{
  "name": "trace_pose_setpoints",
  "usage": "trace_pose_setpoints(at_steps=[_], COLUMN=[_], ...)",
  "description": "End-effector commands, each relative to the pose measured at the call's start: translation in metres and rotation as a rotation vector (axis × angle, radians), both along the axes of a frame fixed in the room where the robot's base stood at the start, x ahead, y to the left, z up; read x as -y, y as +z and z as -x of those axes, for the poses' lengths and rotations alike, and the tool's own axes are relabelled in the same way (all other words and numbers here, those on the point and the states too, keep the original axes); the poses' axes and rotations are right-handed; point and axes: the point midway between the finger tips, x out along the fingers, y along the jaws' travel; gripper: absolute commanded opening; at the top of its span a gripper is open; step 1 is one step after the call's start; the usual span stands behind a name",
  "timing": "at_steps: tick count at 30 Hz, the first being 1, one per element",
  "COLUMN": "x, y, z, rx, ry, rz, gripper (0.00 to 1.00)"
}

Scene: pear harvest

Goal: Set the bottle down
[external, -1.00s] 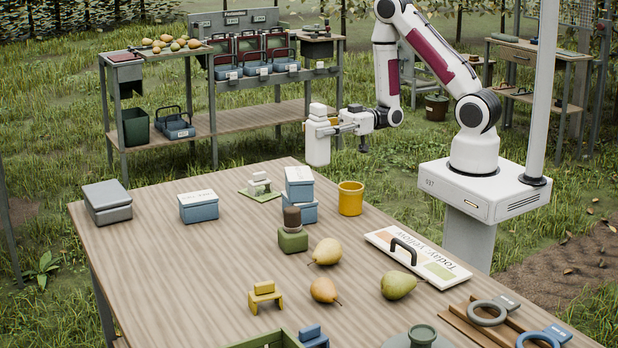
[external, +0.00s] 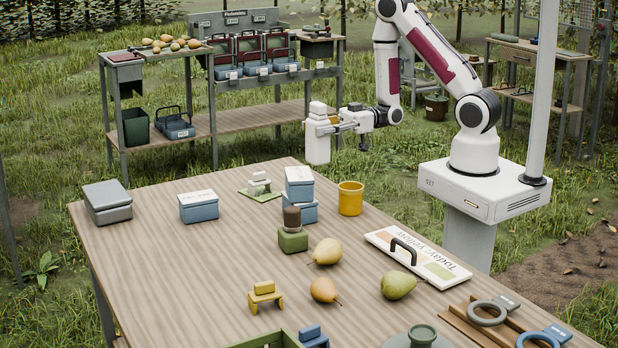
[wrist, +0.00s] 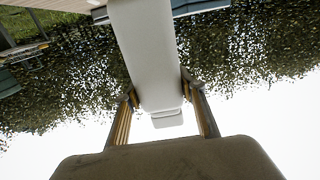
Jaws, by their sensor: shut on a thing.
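A white bottle (external: 317,146) with a stepped cap is upright in the external view, left of my wrist. My gripper (external: 328,128) is shut on it and holds it in the air. In the picture its base shows above the far edge of the wooden table (external: 170,262), behind the yellow cup. In the wrist view the bottle (wrist: 143,55) lies between the two fingers of my gripper (wrist: 160,95), which touch its sides.
On the table stand a yellow cup (external: 350,198), stacked blue boxes (external: 300,190), a green-based stamp (external: 292,232), several pears (external: 326,252) and a sign board (external: 418,258) with a black handle. The left middle of the table is clear. A shelf (external: 262,121) stands behind.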

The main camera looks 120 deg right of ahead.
Motion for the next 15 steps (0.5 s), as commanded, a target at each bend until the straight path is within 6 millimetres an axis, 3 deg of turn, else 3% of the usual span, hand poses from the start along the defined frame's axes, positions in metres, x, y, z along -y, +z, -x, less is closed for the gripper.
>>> trace_pose_setpoints(at_steps=[15], x=[0.0], y=[0.038], z=[0.0], rx=[0.003], ry=[0.0], rz=[0.003], gripper=[0.04])
